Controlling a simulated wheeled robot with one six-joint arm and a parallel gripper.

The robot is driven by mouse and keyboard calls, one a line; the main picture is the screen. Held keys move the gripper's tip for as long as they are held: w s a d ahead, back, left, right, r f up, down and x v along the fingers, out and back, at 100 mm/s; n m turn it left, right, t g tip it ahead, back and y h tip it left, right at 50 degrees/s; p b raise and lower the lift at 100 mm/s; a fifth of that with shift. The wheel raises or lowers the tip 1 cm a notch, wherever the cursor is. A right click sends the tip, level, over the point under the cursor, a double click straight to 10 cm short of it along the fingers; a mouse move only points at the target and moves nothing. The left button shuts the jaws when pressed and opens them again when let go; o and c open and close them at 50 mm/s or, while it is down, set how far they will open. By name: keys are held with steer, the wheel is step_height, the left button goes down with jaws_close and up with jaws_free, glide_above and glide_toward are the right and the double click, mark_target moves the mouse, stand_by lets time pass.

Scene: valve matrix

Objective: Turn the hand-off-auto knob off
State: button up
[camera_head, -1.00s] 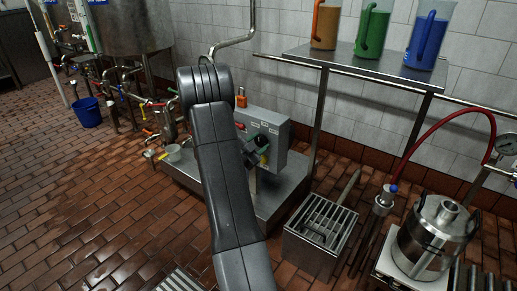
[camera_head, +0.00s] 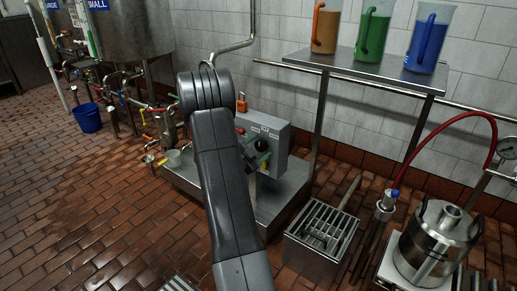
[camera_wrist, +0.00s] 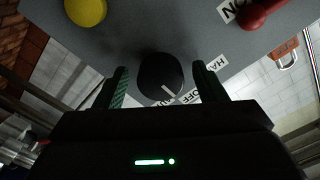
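The black hand-off-auto knob (camera_wrist: 160,75) sits on the grey panel in the wrist view. Its white mark points down and right toward the partly hidden HAND, OFF and third labels; which one exactly I cannot tell. My gripper (camera_wrist: 161,86) is open, with one finger left of the knob and one to its right. Gaps show between the knob and both fingers. In the head view the grey control box (camera_head: 276,143) stands behind my arm, and my arm partly hides the gripper.
A yellow button (camera_wrist: 86,11) and a red knob (camera_wrist: 262,12) are on the same panel. An orange padlock-like piece (camera_head: 241,103) is on top of the box. A metal grate box (camera_head: 322,236) and a steel vessel (camera_head: 432,245) stand to the right. Open tiled floor lies left.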

steer(key=shift+s, duration=0.1)
steer(key=p+v, duration=0.3)
steer(key=v, duration=1)
steer(key=shift+s+a+p, duration=0.25)
steer(key=shift+s+p, duration=0.05)
steer(key=shift+w, duration=0.1)
steer(key=b+x, duration=0.3)
steer(key=x, duration=1.1)
steer(key=shift+b, duration=0.3)
steer(key=shift+s+a, duration=0.1)
steer(key=shift+s, duration=0.1)
